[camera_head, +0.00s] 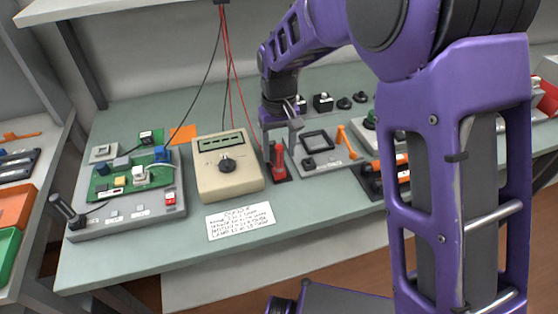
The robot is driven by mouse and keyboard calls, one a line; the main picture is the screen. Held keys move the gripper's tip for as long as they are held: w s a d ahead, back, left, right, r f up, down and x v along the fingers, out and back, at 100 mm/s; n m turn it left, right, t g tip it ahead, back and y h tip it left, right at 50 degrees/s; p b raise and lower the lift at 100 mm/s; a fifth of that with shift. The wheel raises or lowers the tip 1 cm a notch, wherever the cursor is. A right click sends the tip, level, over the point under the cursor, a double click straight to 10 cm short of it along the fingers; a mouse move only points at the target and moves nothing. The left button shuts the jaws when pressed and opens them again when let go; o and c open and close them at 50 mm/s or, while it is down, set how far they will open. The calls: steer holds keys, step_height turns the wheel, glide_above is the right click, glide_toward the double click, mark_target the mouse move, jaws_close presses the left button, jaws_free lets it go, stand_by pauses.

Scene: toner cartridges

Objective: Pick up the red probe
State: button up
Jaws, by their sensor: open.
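The red probe (279,163) stands upright in a small dark red holder (283,178) on the green workbench, just right of the beige multimeter (228,168). My gripper (279,146) is above the probe, pointing down, with its fingers on either side of the probe's upper part. The jaws are open. I cannot tell whether a finger touches the probe. A red cable runs up from the probe area to the shelf above. My purple arm reaches in from the right and hides part of the bench.
A circuit board fixture (130,190) stands left of the multimeter. A grey panel with a black frame (322,150) and an orange tool (346,142) stand close on the right. A handwritten note (240,220) lies in front. Cables hang behind the multimeter. Bins stand at far left.

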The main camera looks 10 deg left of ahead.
steer(key=shift+f, duration=0.3)
jaws_close()
stand_by(0.3)
